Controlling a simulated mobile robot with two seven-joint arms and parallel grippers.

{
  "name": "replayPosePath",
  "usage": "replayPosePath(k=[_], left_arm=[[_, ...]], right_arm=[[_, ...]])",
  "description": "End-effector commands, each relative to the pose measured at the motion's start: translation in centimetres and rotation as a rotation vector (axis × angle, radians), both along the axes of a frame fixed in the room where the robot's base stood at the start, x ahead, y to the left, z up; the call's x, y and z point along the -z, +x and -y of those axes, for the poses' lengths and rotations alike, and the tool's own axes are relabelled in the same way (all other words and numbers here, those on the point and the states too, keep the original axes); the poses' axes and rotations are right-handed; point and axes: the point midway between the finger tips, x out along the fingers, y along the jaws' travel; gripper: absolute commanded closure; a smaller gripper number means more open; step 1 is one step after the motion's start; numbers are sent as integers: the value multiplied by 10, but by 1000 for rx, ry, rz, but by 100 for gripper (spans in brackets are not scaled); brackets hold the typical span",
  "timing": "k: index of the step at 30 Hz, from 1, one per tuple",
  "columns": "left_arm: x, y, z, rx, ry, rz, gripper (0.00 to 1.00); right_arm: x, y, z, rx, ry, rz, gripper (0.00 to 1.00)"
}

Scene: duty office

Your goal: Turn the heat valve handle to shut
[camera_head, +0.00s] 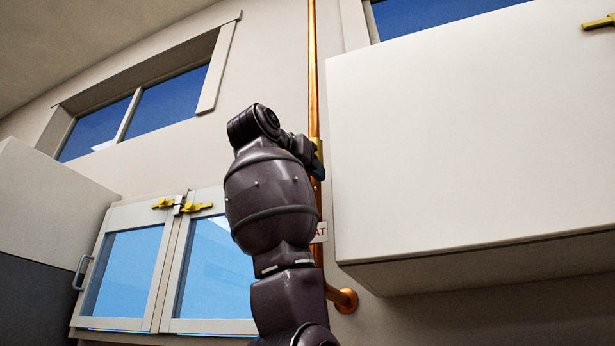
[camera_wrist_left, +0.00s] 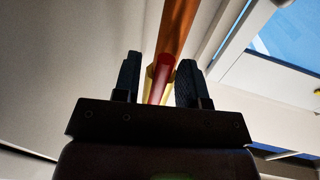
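The copper pipe (camera_head: 313,70) runs up the wall with a brass valve body (camera_head: 319,148) on it, mostly hidden behind my left gripper (camera_head: 316,164). In the left wrist view, the red valve handle (camera_wrist_left: 161,76) lies between the two fingers of my left gripper (camera_wrist_left: 158,80). It looks roughly in line with the copper pipe (camera_wrist_left: 178,25). Brass (camera_wrist_left: 150,84) shows beside it. The fingers are apart, with gaps visible beside the handle; I cannot tell their depth around it. A white tag ending in "AT" (camera_head: 320,232) is partly hidden by my arm. My right gripper is out of view.
A white wall cabinet (camera_head: 460,140) stands close to the right of the pipe. The pipe bends into a copper wall flange (camera_head: 346,300) below.

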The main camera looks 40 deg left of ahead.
Motion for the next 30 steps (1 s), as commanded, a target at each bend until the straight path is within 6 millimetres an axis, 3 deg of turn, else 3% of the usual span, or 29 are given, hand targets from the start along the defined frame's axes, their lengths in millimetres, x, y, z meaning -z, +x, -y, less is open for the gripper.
replayPosePath(k=[6, 14, 30], left_arm=[[0, 0, 0, 0, 0, 0, 62], [0, 0, 0, 0, 0, 1, 100], [0, -1, 6, 0, 28, -5, 100]], right_arm=[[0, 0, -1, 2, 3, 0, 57], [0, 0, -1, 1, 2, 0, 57], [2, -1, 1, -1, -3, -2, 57]])
